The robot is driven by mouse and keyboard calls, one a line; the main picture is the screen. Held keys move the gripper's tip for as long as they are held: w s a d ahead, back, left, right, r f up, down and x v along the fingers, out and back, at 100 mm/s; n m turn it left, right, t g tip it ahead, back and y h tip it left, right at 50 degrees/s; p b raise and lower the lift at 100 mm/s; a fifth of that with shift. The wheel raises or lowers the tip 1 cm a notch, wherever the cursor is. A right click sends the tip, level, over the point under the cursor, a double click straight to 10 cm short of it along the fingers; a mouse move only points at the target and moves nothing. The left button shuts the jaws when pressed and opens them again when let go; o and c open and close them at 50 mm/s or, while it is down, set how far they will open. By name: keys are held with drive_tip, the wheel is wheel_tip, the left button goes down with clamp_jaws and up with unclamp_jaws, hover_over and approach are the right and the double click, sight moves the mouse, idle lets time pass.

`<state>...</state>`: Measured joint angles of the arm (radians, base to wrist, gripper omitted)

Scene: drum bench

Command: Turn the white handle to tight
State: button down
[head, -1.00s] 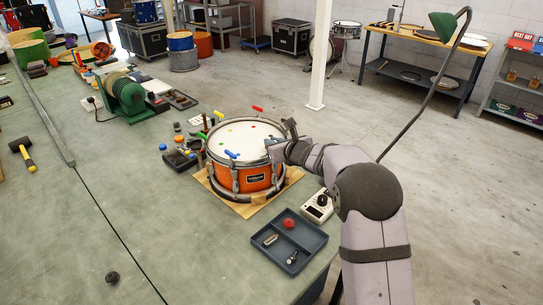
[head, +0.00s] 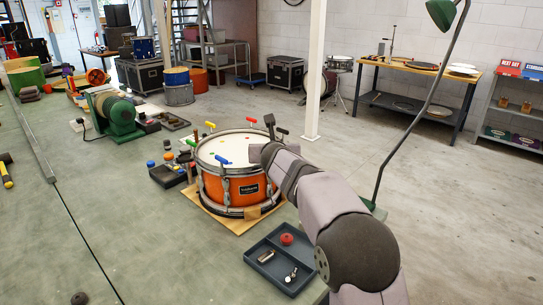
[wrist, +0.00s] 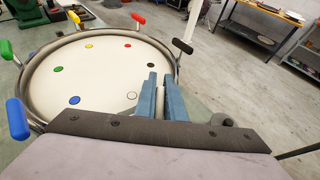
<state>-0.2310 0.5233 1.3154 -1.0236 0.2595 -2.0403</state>
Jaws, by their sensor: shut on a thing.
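The orange drum (head: 233,190) stands on a wooden board on the bench, its pale head up. In the wrist view its rim (wrist: 32,62) carries coloured handles: blue (wrist: 17,119), green (wrist: 6,50), yellow (wrist: 73,17), red (wrist: 138,18) and black (wrist: 183,46). My gripper (wrist: 163,85) is at the near right part of the rim, its blue jaws shut on the white handle (wrist: 160,101). Only a narrow pale strip of that handle shows between the jaws. In the head view my gripper (head: 257,152) covers the white handle. The rod below it is hidden.
A dark tray (head: 262,241) with a red knob and small metal parts lies in front of the drum. A green machine (head: 117,116) and small tools stand to the left. The black handle stands close beyond my jaws. The bench's front left is mostly clear.

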drive_tip(key=shift+r, duration=0.15)
idle(0.3)
drive_tip(key=c, duration=1.8)
unclamp_jaws()
drive_tip(key=shift+c, duration=0.2)
drive_tip(key=shift+p, duration=0.85)
drive_tip(key=shift+a+n+y+p, duration=0.1)
drive_tip(key=shift+n+y+p, duration=0.55)
drive_tip(key=shift+p, duration=0.35)
drive_tip(key=n+y+p, duration=0.1)
drive_tip(key=p, duration=0.2)
drive_tip(key=n+y+p, duration=0.1)
drive_tip(key=y+p, duration=0.1)
drive_tip(key=p, duration=0.1)
drive_tip(key=shift+a+r+g+p, duration=0.1)
drive_tip(key=shift+a+g+p, duration=0.2)
drive_tip(key=shift+a+p, duration=0.1)
drive_tip(key=shift+a+n+y+p, duration=0.1)
drive_tip(key=shift+n+y+p, duration=0.25)
drive_tip(key=shift+p, duration=0.7)
